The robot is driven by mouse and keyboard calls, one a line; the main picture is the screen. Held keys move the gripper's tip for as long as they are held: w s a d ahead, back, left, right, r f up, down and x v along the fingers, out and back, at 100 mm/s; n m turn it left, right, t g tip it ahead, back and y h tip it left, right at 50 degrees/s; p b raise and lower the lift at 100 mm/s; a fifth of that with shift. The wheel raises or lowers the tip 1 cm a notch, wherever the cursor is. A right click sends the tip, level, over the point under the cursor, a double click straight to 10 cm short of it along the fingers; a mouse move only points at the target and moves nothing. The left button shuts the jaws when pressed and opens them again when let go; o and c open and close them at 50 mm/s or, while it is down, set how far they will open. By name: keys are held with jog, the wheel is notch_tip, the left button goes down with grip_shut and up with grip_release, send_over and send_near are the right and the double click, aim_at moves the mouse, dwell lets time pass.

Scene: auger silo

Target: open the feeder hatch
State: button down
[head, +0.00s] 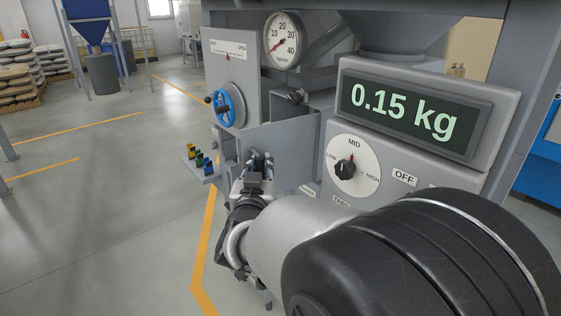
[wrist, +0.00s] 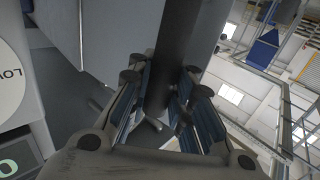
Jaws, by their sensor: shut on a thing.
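In the head view, a plain grey panel (head: 287,142), which looks like the feeder hatch, stands behind my gripper on the front of the machine. My gripper (head: 259,162) is at the panel's left part, partly hidden by my own arm. In the wrist view, the fingers of my gripper (wrist: 165,108) are closed around a dark upright bar (wrist: 178,55), which looks like the hatch handle. A grey panel face (wrist: 118,38) lies just left of the bar. The bar's lower end is between the finger pads. I cannot tell whether the hatch is ajar.
A blue handwheel (head: 230,105) is left of the panel, below an open/shut scale (head: 228,50). A knob dial (head: 347,168) and a display reading 0.15 kg (head: 405,110) are to the right.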

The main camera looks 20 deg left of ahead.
jog(key=c, duration=1.6)
grip_release()
jog(key=shift+s+a+r, duration=0.15)
jog(key=shift+s+r, duration=0.05)
jog(key=shift+r, duration=0.1)
jog(key=v, duration=1.2)
jog(key=shift+f, duration=0.2)
